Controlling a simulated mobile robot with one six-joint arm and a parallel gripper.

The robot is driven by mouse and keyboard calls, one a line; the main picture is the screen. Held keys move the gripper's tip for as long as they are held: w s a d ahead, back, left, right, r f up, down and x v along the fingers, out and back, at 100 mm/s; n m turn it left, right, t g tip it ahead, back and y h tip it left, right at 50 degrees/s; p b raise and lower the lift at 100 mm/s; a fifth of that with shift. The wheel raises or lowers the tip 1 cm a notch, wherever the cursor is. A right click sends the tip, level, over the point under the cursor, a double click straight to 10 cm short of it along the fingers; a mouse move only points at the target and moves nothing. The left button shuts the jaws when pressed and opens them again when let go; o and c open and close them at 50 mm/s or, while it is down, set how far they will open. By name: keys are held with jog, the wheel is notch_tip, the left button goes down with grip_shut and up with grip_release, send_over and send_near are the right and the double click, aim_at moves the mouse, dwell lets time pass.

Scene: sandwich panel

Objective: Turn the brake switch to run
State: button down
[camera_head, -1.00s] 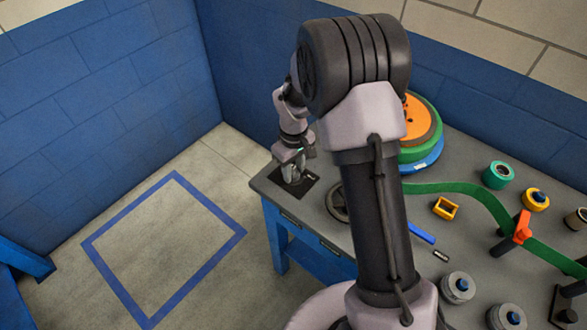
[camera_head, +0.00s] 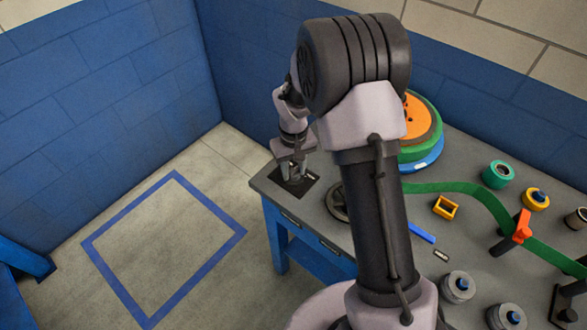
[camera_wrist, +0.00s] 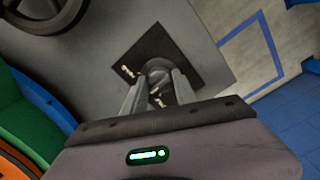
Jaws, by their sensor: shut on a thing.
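The brake switch is a round grey knob (camera_wrist: 160,74) on a square black plate (camera_wrist: 193,55) with small white markings. In the wrist view my gripper (camera_wrist: 160,88) has its two fingers on either side of the knob and is shut on it. The marks are too small to read, so I cannot tell which one the switch points to. In the head view the black plate (camera_head: 310,181) lies at the near-left corner of the grey table, with my gripper (camera_head: 292,175) over it pointing down and hiding most of the knob.
A black handwheel (camera_head: 337,202) is right of the plate, partly behind my arm. Stacked orange, green and blue discs (camera_head: 428,140) stand at the back. A green strap (camera_head: 450,188), yellow block (camera_head: 445,207) and several rollers fill the right. The floor at left is clear.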

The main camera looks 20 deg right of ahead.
aim_at(293, 170)
jog(key=c, duration=1)
grip_release()
notch_tip(293, 170, up, 18)
jog(key=p, duration=0.6)
jog(key=shift+f, duration=0.25)
